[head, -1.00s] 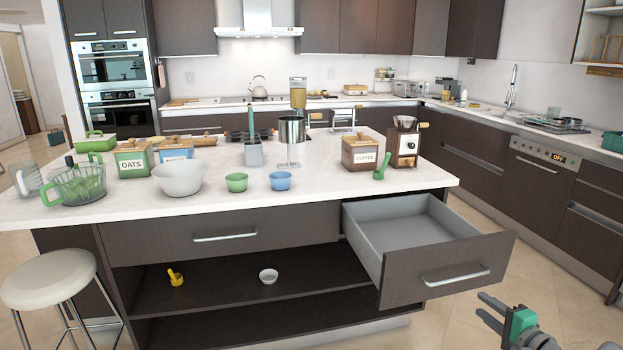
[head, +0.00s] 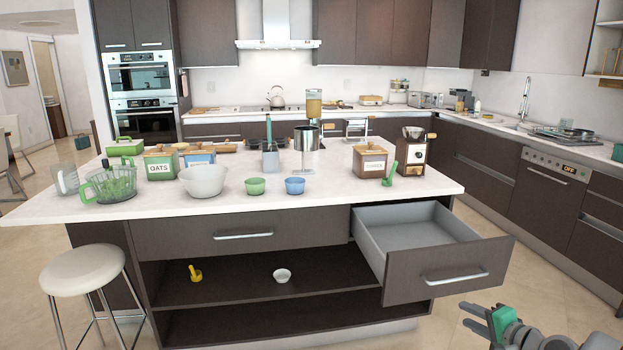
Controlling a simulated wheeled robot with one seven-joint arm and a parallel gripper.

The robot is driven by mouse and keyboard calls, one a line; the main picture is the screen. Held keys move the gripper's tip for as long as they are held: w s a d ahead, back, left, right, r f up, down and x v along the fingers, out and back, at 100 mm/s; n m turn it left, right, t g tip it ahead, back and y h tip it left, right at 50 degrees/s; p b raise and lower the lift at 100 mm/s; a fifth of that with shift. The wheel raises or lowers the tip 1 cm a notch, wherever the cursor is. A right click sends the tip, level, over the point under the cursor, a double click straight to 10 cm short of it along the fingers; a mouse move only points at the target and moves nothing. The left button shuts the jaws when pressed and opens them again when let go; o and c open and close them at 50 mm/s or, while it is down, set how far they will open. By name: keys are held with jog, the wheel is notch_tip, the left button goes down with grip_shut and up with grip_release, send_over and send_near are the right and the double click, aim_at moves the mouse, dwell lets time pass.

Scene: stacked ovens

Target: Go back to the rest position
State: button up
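My gripper (head: 470,316) shows at the bottom right of the head view. Its grey fingers point left and stand apart, with nothing visible between them. It is in front of and below the open drawer (head: 412,232) on the right side of the island. The drawer is pulled out and looks empty. My gripper does not touch the drawer handle (head: 455,275) or anything else that I can see. Much of my arm lies outside the picture.
The island (head: 330,196) carries bowls, canisters, a coffee grinder (head: 411,155) and a measuring jug (head: 112,184). A round stool (head: 83,270) stands at the left front. The open shelf (head: 240,287) holds a yellow scoop and a small white bowl. Floor (head: 560,262) at right is clear.

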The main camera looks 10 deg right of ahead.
jog(key=a+r+n+g+p, duration=0.3)
jog(key=a+r+n, duration=0.15)
jog(key=a, duration=0.65)
jog(key=a+r+n+g+p, duration=0.3)
jog(key=a+r+p, duration=0.15)
jog(key=a, duration=0.65)
jog(key=s+a+r+n+g+h+p, duration=0.1)
jog(key=s+a+r+n+g+p, duration=0.1)
jog(key=s+a, duration=0.4)
jog(key=s+a+r+n+g+h+p, duration=0.1)
jog(key=s+a+r+n+g+p, duration=0.1)
jog(key=s, duration=1)
jog(key=a+r+n+p, duration=0.1)
jog(key=a+r+n, duration=0.1)
jog(key=a+n, duration=0.1)
jog(key=shift+s+a+r, duration=0.25)
jog(key=shift+a+r, duration=0.05)
jog(key=shift+a, duration=0.4)
